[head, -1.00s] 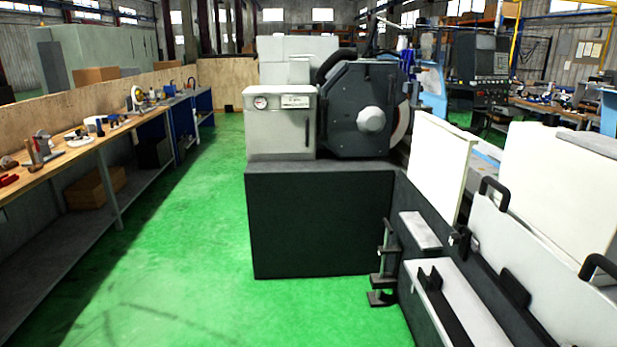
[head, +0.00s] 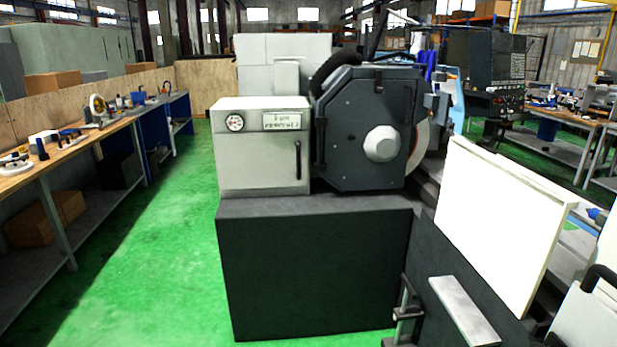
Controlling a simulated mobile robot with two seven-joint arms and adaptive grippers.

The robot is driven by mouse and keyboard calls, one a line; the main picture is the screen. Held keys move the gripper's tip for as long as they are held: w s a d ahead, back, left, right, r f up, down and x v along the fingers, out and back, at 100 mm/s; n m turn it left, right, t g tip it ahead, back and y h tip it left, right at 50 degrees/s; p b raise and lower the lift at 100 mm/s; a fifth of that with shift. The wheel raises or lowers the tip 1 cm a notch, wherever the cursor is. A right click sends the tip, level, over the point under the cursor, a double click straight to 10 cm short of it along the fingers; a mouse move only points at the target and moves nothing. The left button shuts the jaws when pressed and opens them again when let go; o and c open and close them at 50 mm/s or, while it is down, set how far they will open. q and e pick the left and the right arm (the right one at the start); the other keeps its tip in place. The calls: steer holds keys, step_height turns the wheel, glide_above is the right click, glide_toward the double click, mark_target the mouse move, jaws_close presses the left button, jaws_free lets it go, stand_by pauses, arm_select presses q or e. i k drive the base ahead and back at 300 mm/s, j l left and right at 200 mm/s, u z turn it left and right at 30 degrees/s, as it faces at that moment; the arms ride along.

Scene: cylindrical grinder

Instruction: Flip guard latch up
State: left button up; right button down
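The cylindrical grinder stands ahead, with a dark wheel guard (head: 358,125) on its base (head: 320,270). The guard has a round light hub cover (head: 383,144) on its face, and part of the grinding wheel (head: 419,145) shows at its right edge. A small dark bracket (head: 438,104) sticks out at the guard's right side; I cannot tell whether it is the latch. A dark vertical handle (head: 320,140) is at the guard's left edge. Neither of my grippers is in view.
A white panel (head: 500,225) stands at right, beside a black-handled cover (head: 590,310). A workbench (head: 70,150) runs along the left. The green floor (head: 165,250) between bench and machine is clear.

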mark_target(378, 90)
steer(key=i+l+u, duration=0.15)
steer(key=i, duration=0.4)
steer(key=i+l+u, duration=0.15)
steer(key=i+l, duration=0.15)
steer(key=i, duration=0.25)
steer(key=i+l+u, duration=0.15)
steer(key=i+l, duration=0.15)
steer(key=i, duration=0.25)
steer(key=i+l+u, duration=0.1)
steer(key=i+l, duration=0.15)
steer(key=l, duration=0.15)
steer(key=i+l+u, duration=0.1)
steer(key=l, duration=0.25)
steer(key=i, duration=0.1)
